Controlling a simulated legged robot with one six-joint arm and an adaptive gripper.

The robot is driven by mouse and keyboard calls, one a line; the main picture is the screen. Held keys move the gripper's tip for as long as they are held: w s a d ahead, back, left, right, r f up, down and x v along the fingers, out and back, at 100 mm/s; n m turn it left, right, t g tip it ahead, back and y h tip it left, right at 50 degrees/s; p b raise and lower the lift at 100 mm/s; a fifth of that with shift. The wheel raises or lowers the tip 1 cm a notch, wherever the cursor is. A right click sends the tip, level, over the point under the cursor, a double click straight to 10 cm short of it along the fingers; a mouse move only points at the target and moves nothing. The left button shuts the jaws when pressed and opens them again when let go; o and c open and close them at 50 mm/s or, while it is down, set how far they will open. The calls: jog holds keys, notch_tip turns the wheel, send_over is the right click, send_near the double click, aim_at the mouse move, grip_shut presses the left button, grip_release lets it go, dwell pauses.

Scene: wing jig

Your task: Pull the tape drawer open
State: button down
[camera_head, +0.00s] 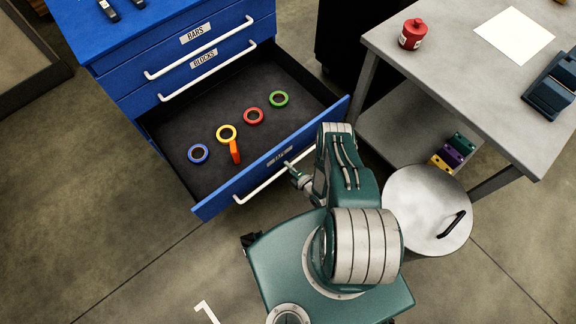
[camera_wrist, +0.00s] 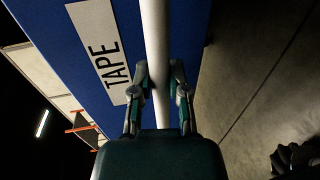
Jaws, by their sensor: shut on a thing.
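The blue tape drawer (camera_head: 222,205) stands pulled out of the blue cabinet, with its dark inside open to view. Its white handle (camera_head: 258,188) runs along the front. In the wrist view the drawer front (camera_wrist: 70,50) carries a label reading TAPE (camera_wrist: 105,50). My gripper (camera_wrist: 160,85) is shut on the handle bar (camera_wrist: 154,40), one finger on each side of it. In the head view my arm partly hides the handle and the drawer's right front.
Blue, yellow, red and green tape rolls (camera_head: 252,116) and an orange item (camera_head: 235,152) lie in the drawer. The BARS (camera_head: 195,34) and BLOCKS drawers above are shut. A grey table (camera_head: 455,75) and a round lidded bin (camera_head: 410,205) stand right. Floor is clear at left.

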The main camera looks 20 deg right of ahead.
jog(key=shift+s+a+f, duration=0.2)
jog(key=shift+s+f, duration=0.05)
jog(key=shift+s, duration=0.05)
jog(key=c, duration=0.6)
grip_release()
jog(key=shift+w+r, duration=0.1)
jog(key=shift+w, duration=0.05)
jog(key=shift+w+d, duration=0.1)
jog(key=shift+r, duration=0.6)
notch_tip(320, 180, up, 9)
jog(key=shift+f, duration=0.2)
jog(key=shift+a+r, duration=0.15)
jog(key=shift+a, duration=0.1)
jog(key=shift+d, duration=0.3)
